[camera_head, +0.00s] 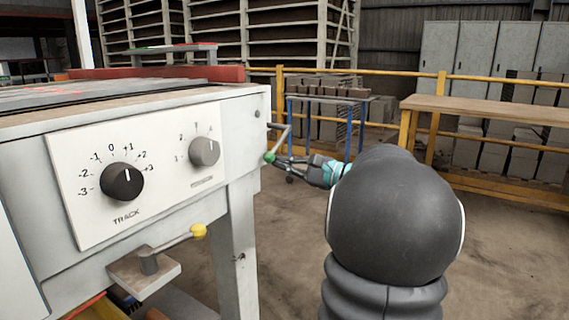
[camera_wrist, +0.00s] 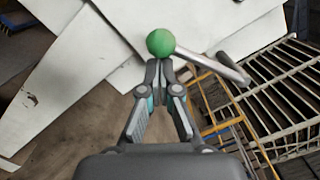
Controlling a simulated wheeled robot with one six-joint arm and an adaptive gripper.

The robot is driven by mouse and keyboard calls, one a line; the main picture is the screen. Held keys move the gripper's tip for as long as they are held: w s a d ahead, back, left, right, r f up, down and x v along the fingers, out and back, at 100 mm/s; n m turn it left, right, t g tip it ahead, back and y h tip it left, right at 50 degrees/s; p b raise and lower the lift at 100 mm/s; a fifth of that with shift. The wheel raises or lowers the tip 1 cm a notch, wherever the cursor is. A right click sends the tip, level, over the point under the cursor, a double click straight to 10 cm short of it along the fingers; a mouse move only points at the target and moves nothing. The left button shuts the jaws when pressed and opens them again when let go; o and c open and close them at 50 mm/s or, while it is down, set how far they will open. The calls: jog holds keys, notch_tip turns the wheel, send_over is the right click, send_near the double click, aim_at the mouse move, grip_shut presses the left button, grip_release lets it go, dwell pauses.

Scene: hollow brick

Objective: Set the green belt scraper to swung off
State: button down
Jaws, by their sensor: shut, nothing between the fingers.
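The belt scraper's lever has a green ball knob (camera_head: 269,157) at its lower end, at the right end of the white machine. A grey metal rod (camera_head: 281,138) runs from the knob up to a pivot on the machine's side. In the wrist view the green ball (camera_wrist: 160,42) sits just beyond my fingertips, and the rod (camera_wrist: 212,62) slants away to the right. My gripper (camera_head: 285,160) is at the knob's right; its fingers (camera_wrist: 159,66) are together with nothing between them. The tips are very close to the ball; whether they touch it I cannot tell.
A blue-legged trolley (camera_head: 325,100), yellow railing and wooden bench (camera_head: 490,108) stand behind. The floor right of the machine is open.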

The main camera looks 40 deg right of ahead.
jog(key=shift+a, duration=0.1)
jog(key=s+d+f+b, duration=0.1)
jog(key=s+d+f, duration=0.2)
jog(key=s+d, duration=0.4)
jog(key=shift+b+v, duration=0.35)
jog(key=shift+v, duration=0.45)
jog(key=shift+a, duration=0.15)
